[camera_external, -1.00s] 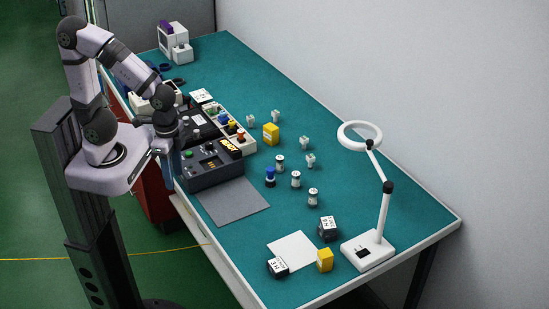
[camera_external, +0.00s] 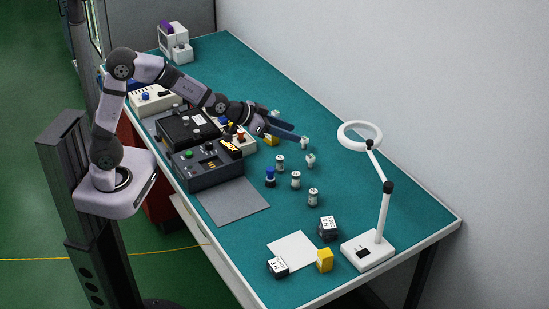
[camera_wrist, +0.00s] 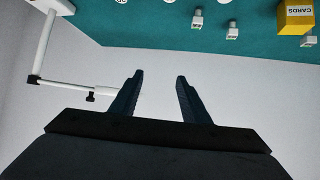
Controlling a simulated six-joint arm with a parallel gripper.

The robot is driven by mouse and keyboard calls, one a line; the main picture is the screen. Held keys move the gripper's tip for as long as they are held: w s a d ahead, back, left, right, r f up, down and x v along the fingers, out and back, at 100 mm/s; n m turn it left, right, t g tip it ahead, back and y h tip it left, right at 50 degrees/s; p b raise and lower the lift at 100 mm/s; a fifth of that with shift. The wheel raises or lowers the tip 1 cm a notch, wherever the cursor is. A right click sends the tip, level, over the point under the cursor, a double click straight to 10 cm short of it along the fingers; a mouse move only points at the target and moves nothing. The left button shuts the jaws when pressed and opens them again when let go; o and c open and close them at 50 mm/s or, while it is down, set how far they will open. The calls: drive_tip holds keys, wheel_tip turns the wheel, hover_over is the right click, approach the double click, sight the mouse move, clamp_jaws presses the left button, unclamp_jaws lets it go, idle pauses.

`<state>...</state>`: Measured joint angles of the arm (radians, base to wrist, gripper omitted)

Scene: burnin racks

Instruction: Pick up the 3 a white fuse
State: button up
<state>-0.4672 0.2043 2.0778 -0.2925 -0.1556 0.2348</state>
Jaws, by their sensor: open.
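My gripper (camera_external: 296,132) is open and empty, stretched out over the table beyond the cylinders. In the wrist view my gripper (camera_wrist: 160,76) has its two fingers apart with only pale wall between them. Round light tops (camera_wrist: 121,1) are cut off at that view's upper edge.
A yellow CARDS box (camera_wrist: 296,17) is there too. A blue-topped piece (camera_external: 270,177), dark control box (camera_external: 212,170) and ring lamp (camera_external: 383,215) stand around. The table's middle right is clear.

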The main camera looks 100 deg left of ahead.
drive_tip(key=a+n+y+b, duration=0.1)
drive_tip(key=a+n+y, duration=0.15)
drive_tip(key=a, duration=0.55)
drive_tip(key=m, duration=0.1)
approach(307, 157)
drive_tip(key=w+f, duration=0.1)
drive_tip(key=w+a, duration=0.1)
drive_tip(key=shift+w+a+f+t, duration=0.2)
drive_tip(key=shift+w+f+t, duration=0.1)
drive_tip(key=shift+f+t, duration=0.1)
drive_tip(key=shift+p+x, duration=0.6)
drive_tip(key=shift+x, duration=0.5)
drive_tip(key=shift+a+p+x, duration=0.25)
drive_tip(key=shift+p+x, duration=1)
drive_tip(key=shift+x, duration=1.3)
drive_tip(key=shift+s, duration=0.15)
drive_tip(key=shift+r, duration=0.1)
clamp_jaws()
